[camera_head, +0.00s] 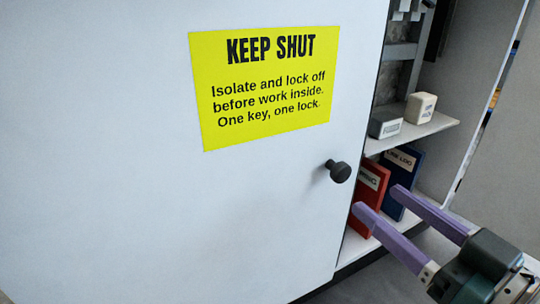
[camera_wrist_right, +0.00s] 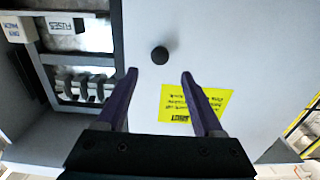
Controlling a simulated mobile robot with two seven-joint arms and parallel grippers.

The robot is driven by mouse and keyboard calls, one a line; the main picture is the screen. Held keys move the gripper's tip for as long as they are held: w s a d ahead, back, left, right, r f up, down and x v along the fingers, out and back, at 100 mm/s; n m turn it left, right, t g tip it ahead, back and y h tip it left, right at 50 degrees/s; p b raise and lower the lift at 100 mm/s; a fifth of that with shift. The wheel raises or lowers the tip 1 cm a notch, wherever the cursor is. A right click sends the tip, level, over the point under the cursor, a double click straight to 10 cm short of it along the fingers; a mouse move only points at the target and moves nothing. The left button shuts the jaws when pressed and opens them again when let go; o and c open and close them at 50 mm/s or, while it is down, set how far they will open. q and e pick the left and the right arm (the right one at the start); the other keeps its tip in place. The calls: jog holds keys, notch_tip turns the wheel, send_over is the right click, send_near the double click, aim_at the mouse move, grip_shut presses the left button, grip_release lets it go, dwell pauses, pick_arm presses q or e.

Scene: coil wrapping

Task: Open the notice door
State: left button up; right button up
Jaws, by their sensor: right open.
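The notice door (camera_head: 260,200) is a flat white panel filling the left and middle of the head view. It carries a yellow "KEEP SHUT" notice (camera_head: 265,88). A round dark knob (camera_head: 340,172) stands out near its right edge. My right gripper (camera_head: 379,199) has two purple fingers, spread apart with nothing between them, to the lower right of the knob. In the right wrist view the knob (camera_wrist_right: 160,55) shows just beyond and between the fingertips (camera_wrist_right: 160,73), apart from them. The notice (camera_wrist_right: 197,103) appears upside down there, partly behind one finger. My left gripper is not in view.
Right of the door's edge, the cabinet interior is exposed. A shelf (camera_head: 418,132) bears a grey box (camera_head: 385,124) and a cream box (camera_head: 421,107). Below stand a red binder (camera_head: 369,190) and a blue binder (camera_head: 402,170), close behind my right fingers in the picture.

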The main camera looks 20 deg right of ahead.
aim_at(345, 173)
jog(key=w, duration=0.2)
jog(key=w+b, duration=0.1)
jog(key=w, duration=0.1)
jog(key=w+b, duration=0.1)
jog(key=w, duration=0.2)
jog(key=shift+a, duration=0.25)
jog(key=shift+c, duration=0.3)
grip_shut()
dwell(0.7)
